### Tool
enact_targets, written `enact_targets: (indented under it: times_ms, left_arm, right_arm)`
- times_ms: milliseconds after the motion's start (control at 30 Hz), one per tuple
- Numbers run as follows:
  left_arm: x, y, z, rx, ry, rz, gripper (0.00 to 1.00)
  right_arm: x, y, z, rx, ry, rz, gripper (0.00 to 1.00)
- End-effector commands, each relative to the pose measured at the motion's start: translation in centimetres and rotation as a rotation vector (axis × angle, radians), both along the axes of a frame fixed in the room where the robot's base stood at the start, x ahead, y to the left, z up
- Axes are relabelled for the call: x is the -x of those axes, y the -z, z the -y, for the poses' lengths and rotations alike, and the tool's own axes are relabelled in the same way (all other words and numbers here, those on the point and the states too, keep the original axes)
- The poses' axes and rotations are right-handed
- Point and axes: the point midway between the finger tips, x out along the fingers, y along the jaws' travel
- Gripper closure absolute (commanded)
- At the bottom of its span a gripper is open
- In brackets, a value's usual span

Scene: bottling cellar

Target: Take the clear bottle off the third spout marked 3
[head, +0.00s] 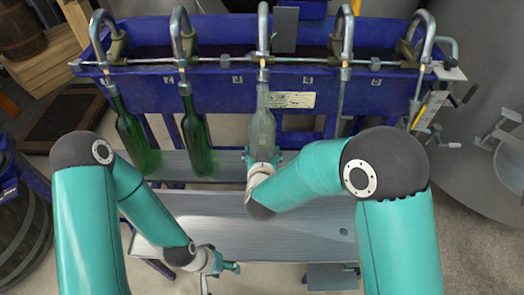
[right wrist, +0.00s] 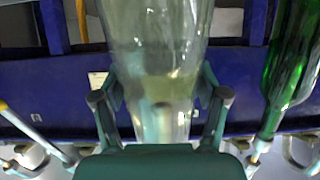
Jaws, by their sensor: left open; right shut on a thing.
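The clear bottle (head: 263,130) hangs upright at the middle of the spouts, its neck up at the spout (head: 263,55). My right gripper (head: 262,160) is shut around the bottle's body; its fingers hide part of the lower glass. In the right wrist view, the bottle (right wrist: 155,35) appears neck down between the two fingers (right wrist: 160,100), with a pale yellowish tint inside. I cannot read the spout numbers clearly. My left gripper (head: 222,268) is open and empty, low over the front of the grey bench, well away from the bottle.
Two green bottles (head: 132,130) (head: 196,135) hang at the spouts to the left. The blue filler trough (head: 215,95) runs behind the bottles. The grey bench (head: 310,225) is bare in front. The two spouts on the right have no bottles.

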Motion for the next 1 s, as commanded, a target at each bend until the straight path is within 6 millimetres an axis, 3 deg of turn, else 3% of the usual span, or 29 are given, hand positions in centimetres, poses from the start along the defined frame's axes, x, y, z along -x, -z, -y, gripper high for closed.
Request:
enact_targets:
  times_ms: [700,1000]
  left_arm:
    - [0.0,2.9,0.0,0.0,0.0,0.0,0.41]
    - [0.0,3.1,0.0,0.0,0.0,0.0,0.41]
  right_arm:
    - [1.1,2.5,0.0,-0.004,-0.002,0.011,0.97]
    - [1.3,2.6,0.0,-0.004,-0.002,0.011,0.97]
